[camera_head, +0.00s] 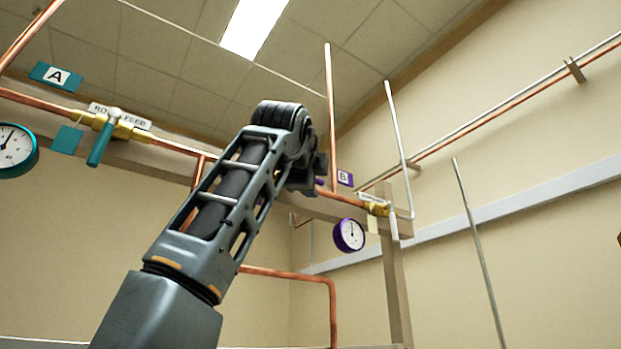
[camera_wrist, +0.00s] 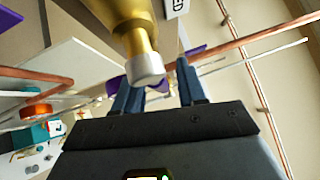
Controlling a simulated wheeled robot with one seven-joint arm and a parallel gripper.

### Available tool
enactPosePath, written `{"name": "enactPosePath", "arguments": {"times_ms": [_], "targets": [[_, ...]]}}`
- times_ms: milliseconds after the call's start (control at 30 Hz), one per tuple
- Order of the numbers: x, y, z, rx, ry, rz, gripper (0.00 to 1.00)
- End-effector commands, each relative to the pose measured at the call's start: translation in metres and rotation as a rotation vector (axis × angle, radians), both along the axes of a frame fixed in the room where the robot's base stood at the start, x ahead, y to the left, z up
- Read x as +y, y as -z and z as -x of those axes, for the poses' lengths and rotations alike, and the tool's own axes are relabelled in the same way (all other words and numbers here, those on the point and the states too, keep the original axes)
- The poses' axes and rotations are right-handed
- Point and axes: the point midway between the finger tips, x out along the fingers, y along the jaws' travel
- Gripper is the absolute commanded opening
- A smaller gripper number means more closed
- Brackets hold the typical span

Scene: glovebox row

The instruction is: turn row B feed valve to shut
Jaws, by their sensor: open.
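The row B feed valve shows close up in the wrist view as a brass body (camera_wrist: 132,28) with a silver stem cap (camera_wrist: 146,68). Purple parts, probably its handle (camera_wrist: 152,82), show behind the cap and between my fingers. My gripper (camera_wrist: 158,86) is open, with one blue-grey finger on each side of the cap. I cannot tell whether the fingers touch the handle. In the head view my arm hides most of this valve; only small purple bits show beside the wrist. The purple B sign (camera_head: 345,178) is just right of it.
The row A valve with a teal handle (camera_head: 102,143) and a teal gauge (camera_head: 14,150) are at left. A purple gauge (camera_head: 349,235) and a brass fitting (camera_head: 378,208) are right of my wrist. Copper pipes (camera_head: 331,120) run near the arm.

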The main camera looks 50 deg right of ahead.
Motion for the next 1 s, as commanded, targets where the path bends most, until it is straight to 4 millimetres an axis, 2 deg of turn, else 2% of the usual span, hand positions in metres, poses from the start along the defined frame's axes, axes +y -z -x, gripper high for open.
{"name": "enactPosePath", "arguments": {"times_ms": [67, 433, 1000], "targets": [[0.0002, 0.0, 0.0, 0.0, 0.0, 0.0, 0.37], [0.0004, 0.0, 0.0, 0.001, 0.0, 0.0, 0.01], [-0.0011, 0.0006, 0.0001, -0.003, 0.0, -0.011, 0.0]]}}
